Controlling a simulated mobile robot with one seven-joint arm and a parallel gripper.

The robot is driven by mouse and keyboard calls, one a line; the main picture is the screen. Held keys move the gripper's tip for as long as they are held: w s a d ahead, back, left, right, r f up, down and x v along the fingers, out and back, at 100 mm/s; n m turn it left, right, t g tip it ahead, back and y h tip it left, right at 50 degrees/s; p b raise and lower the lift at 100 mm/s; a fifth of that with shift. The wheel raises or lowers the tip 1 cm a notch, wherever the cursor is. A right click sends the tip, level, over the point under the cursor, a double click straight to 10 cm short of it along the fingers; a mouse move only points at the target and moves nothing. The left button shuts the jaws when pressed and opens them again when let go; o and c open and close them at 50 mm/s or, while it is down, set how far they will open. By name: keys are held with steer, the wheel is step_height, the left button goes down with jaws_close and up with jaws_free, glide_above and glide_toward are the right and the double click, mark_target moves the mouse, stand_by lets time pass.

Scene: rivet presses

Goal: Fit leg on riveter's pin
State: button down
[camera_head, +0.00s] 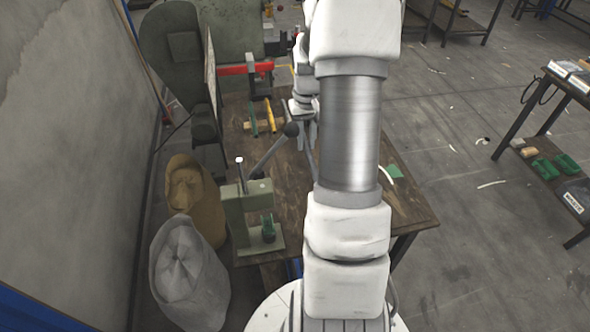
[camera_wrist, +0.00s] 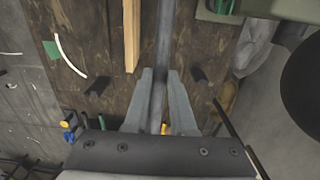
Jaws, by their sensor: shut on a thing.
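The riveter (camera_head: 236,212) is a grey-green press at the table's near left in the head view. Part of the press (camera_wrist: 272,7) shows at the top right there. My gripper (camera_wrist: 160,72) is shut on a long grey bar, which I take as the leg (camera_wrist: 165,30). The leg runs between the fingers toward the top of the wrist view, apart from the press as seen. I cannot make out the pin.
The wooden table (camera_head: 415,208) has bare room at right, with a green sheet (camera_head: 396,171) and a white curved strip (camera_head: 386,176). A wooden stick (camera_wrist: 131,35) lies beside the leg. Sacks (camera_head: 187,280) stand left of the table. A red tool (camera_head: 245,69) is at the back.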

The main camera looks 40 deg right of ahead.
step_height(320, 180, down, 13)
steer(key=b, duration=0.7)
steer(key=shift+r, duration=0.2)
steer(key=shift+w, duration=0.1)
steer(key=w+a+f, duration=0.1)
steer(key=w+a, duration=0.7)
steer(key=w, duration=0.4)
steer(key=shift+w+a+b, duration=0.15)
steer(key=shift+w+b, duration=0.15)
steer(key=shift+w, duration=0.1)
stand_by(1.2)
steer(key=shift+f+b, duration=1.05)
steer(key=shift+f, duration=0.25)
steer(key=shift+r, duration=0.15)
steer(key=shift+r+p, duration=0.8)
steer(key=shift+r, duration=0.4)
